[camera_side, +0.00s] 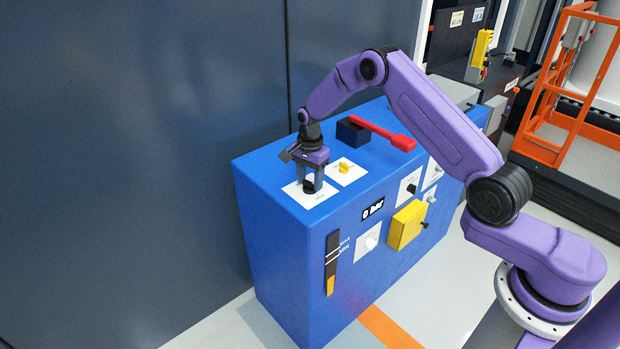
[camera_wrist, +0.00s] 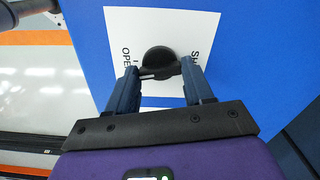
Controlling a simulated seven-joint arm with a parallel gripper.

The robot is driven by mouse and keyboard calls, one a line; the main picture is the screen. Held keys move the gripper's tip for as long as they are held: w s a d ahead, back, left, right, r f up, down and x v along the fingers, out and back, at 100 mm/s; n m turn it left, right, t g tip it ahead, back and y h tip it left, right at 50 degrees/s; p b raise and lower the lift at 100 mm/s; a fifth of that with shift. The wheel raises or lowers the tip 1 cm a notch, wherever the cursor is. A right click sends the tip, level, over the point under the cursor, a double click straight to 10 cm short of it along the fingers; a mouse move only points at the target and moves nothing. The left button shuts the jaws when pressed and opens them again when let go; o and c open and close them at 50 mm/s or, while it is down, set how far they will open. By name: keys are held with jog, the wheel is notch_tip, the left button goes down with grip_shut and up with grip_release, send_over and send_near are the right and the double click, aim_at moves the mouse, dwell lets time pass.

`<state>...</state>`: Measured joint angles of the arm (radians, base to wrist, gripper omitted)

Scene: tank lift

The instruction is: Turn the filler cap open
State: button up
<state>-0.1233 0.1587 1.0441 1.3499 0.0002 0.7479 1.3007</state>
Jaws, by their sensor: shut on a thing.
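The filler cap (camera_wrist: 158,60) is a round black knob on a white label plate (camera_wrist: 120,20) with dark lettering, partly reading "OPE". In the side view the cap (camera_side: 309,186) sits on its white plate (camera_side: 296,196) at the left end of the blue tank's top (camera_side: 262,170). My gripper (camera_wrist: 161,72) points down at the plate, with its two fingers closed on opposite sides of the cap. In the side view my gripper (camera_side: 309,180) stands over the cap. The fingers hide part of the cap and the lettering.
A yellow knob (camera_side: 344,167) on a white plate sits close beside my gripper. Behind it are a red lever (camera_side: 385,134) and a dark block (camera_side: 352,131). The tank front carries a "0 bar" display (camera_side: 372,210), a level gauge (camera_side: 332,263) and a yellow box (camera_side: 407,225). A dark wall stands behind.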

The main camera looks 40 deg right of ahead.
aim_at(310, 182)
jog(key=shift+r+m, duration=0.1)
jog(key=shift+m, duration=1.1)
jog(key=o, duration=1)
jog(key=shift+o, duration=0.2)
notch_tip(310, 182, up, 17)
jog(key=shift+r, duration=0.2)
